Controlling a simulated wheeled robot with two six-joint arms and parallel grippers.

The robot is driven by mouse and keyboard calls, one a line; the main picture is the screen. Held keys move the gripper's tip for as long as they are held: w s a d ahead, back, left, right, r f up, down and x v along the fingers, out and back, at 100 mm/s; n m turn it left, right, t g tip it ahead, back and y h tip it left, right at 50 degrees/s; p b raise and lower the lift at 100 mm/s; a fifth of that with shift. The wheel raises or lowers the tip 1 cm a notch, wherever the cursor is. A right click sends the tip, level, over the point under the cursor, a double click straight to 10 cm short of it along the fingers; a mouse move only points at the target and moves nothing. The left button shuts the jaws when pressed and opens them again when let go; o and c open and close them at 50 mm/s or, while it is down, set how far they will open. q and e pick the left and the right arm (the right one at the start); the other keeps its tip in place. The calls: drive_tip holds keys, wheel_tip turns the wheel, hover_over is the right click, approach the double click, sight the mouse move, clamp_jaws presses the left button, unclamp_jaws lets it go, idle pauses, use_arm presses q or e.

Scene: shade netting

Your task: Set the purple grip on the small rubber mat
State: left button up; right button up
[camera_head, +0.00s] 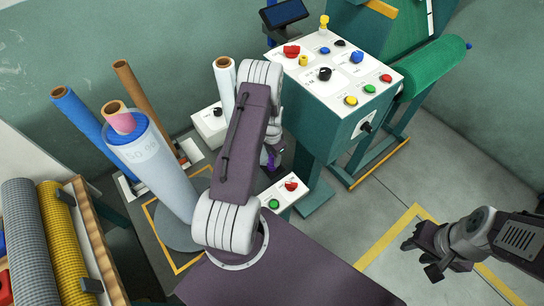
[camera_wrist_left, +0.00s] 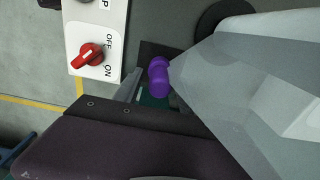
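The purple grip (camera_wrist_left: 158,78) is a small rounded piece in the left wrist view. It lies over a dark patch (camera_wrist_left: 150,50) that may be the small rubber mat; whether they touch is unclear. In the head view a bit of purple (camera_head: 279,158) shows beside my left gripper (camera_head: 268,158), which is mostly hidden behind my own arm. In the wrist view a grey finger edge shows just left of the grip, but the other finger is not clear, so its opening cannot be told. My right gripper (camera_head: 422,257) is open and empty above the floor at right.
A switch box (camera_wrist_left: 97,38) with a red knob is close by; it also shows in the head view (camera_head: 283,190). A film-wrapped roll (camera_head: 152,165) stands left of my arm. A teal console (camera_head: 335,80) with several buttons stands behind.

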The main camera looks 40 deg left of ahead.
use_arm(q)
drive_tip(key=shift+r, duration=0.15)
wheel_tip(320, 180, up, 12)
drive_tip(key=s+d+r+n, duration=0.1)
drive_tip(key=s+d+r, duration=0.4)
drive_tip(key=d, duration=0.3)
drive_tip(key=s+d+r+n+t, duration=0.1)
drive_tip(key=s+d+r+n, duration=0.1)
drive_tip(key=s+d+r, duration=0.3)
drive_tip(key=s+d, duration=0.2)
drive_tip(key=d, duration=0.2)
drive_tip(key=shift+s+r, duration=0.35)
drive_tip(key=shift+s, duration=0.05)
